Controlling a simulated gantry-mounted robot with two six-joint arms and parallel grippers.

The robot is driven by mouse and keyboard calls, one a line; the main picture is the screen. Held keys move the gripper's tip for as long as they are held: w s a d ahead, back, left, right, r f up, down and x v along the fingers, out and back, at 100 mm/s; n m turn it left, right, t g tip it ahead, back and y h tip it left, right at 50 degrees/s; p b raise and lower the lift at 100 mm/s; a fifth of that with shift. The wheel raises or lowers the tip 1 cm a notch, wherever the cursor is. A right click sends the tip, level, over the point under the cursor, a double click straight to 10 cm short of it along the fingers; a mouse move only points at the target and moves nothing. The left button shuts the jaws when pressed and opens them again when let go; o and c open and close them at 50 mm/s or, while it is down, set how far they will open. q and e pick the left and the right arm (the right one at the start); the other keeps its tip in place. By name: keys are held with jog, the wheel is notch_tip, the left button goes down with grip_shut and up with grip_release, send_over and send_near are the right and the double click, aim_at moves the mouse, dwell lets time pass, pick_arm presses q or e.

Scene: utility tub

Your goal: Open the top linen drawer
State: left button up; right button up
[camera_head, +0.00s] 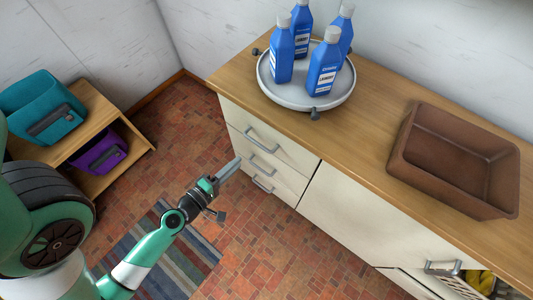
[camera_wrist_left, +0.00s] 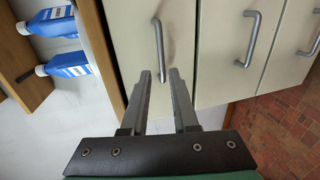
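The top linen drawer (camera_head: 285,145) is the uppermost of three cream drawers at the left of the cabinet and looks shut, flush with the front. Its grey bar handle (camera_head: 262,140) also shows in the left wrist view (camera_wrist_left: 160,45), where the picture is turned sideways and the top drawer is leftmost. My left gripper (camera_head: 235,163) is in front of the drawers. In the left wrist view its two fingers (camera_wrist_left: 159,75) are apart and empty-looking, with the handle's lower end between or just beyond the tips. Contact cannot be told. My right gripper is not in view.
Middle (camera_head: 263,166) and lower (camera_head: 263,185) handles sit close below. Blue bottles (camera_head: 323,70) stand on a round grey tray (camera_head: 290,98) on the wooden counter, beside a brown tub (camera_head: 405,155). A low shelf (camera_head: 120,180) stands left. Tiled floor (camera_head: 270,240) before the cabinet is mostly clear.

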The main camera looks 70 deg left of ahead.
aim_at(258, 143)
pick_arm(q)
jog(key=p+x, duration=0.3)
jog(key=x, duration=0.3)
jog(key=shift+w+a+r, duration=0.1)
jog(key=shift+w+a, duration=0.15)
jog(key=x, duration=0.5)
jog(key=shift+w+a+f, duration=0.15)
jog(key=shift+w+f, duration=0.15)
grip_shut()
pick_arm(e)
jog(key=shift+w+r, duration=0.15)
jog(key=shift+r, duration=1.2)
